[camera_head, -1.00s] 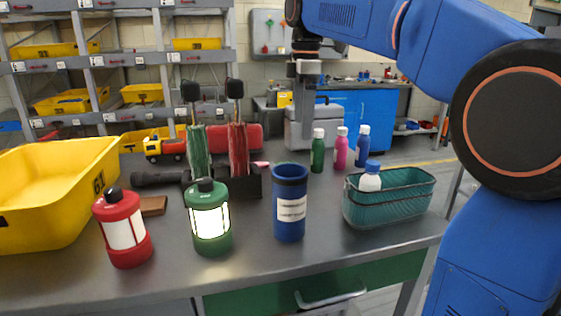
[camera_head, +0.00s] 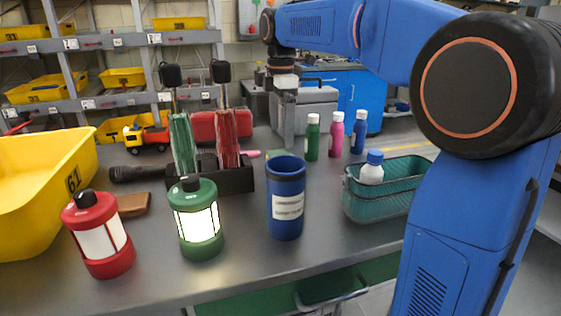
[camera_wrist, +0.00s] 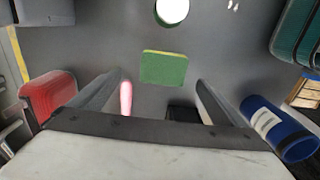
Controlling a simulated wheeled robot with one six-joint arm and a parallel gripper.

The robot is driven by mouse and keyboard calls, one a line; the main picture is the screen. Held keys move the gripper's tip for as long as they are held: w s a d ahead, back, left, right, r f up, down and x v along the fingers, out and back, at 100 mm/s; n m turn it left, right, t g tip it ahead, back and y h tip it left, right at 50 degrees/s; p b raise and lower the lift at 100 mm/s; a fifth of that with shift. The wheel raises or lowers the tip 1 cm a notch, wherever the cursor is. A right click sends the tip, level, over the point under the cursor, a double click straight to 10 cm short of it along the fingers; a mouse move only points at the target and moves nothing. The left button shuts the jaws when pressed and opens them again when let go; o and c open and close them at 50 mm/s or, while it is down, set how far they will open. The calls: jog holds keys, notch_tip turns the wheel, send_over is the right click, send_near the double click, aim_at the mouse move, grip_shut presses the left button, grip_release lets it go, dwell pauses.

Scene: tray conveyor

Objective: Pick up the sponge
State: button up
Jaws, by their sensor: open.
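The sponge (camera_wrist: 163,68) is a small green block with a yellowish edge, lying on the grey table in the middle of the wrist view. In the head view only a green bit of it (camera_head: 273,154) shows behind the blue canister. My gripper (camera_wrist: 159,80) is open and empty. Its two fingers reach in from below in the wrist view, one to each side of the sponge's line, with the sponge ahead of and between the tips. The fingers appear apart from the sponge; the height gap is hard to tell.
A green bottle (camera_wrist: 172,10) stands beyond the sponge. A pink object (camera_wrist: 126,100) lies near the left finger. The blue canister (camera_wrist: 279,130), red case (camera_wrist: 47,96) and teal basket (camera_wrist: 295,32) surround the area. Bare table lies around the sponge.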

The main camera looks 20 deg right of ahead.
aim_at(281, 150)
notch_tip(281, 150, down, 2)
jog(key=f, duration=0.4)
jog(key=shift+s+a, duration=0.15)
jog(key=shift+s, duration=0.25)
jog(key=shift+f, duration=0.55)
